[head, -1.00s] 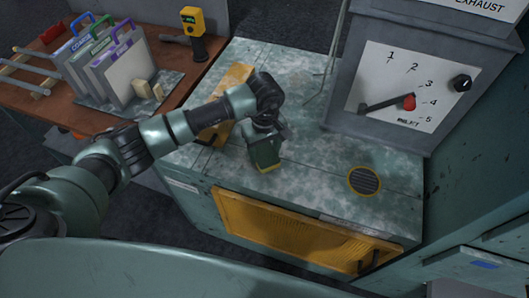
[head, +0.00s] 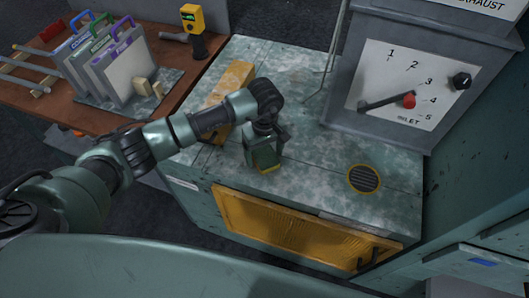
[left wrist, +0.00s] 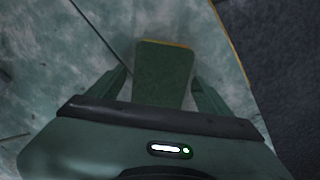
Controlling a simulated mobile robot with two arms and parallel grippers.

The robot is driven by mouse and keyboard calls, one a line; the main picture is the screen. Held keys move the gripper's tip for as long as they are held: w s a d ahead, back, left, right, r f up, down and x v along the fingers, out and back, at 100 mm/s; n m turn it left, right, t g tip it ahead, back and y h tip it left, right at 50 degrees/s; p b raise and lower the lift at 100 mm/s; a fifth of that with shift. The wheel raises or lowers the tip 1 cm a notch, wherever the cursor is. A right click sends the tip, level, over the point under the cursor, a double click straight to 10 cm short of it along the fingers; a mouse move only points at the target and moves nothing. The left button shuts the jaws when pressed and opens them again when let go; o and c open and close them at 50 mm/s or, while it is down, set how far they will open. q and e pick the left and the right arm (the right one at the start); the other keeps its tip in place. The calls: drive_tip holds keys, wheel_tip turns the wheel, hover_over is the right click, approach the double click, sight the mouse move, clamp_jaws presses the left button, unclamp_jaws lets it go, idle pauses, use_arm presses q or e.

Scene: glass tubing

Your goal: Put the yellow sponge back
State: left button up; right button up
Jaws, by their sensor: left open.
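The sponge (head: 267,159) lies on the mottled green cabinet top (head: 310,130), its dark green face up and a yellow edge showing. In the left wrist view, the sponge (left wrist: 165,65) shows as a green block with a thin yellow rim at its far end. My left gripper (head: 264,152) is over it, pointing down. In that wrist view, the open fingers of my left gripper (left wrist: 159,80) stand on either side of the sponge's near part, with gaps visible. Whether they touch it cannot be told. My right gripper is not in view.
A yellow block (head: 230,90) stands behind my left forearm. A round yellow-rimmed vent (head: 364,179) is to the right on the top. A grey dial box (head: 420,85) stands at the back right. A brown bench (head: 60,95) with upright panels is at left.

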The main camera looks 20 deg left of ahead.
sight(265, 154)
use_arm(q)
drive_tip(key=shift+w+r, duration=0.1)
drive_tip(key=shift+r, duration=0.2)
wheel_tip(265, 154, up, 12)
drive_tip(key=b, duration=0.4)
drive_tip(key=shift+f, duration=0.2)
drive_tip(key=shift+d, duration=0.1)
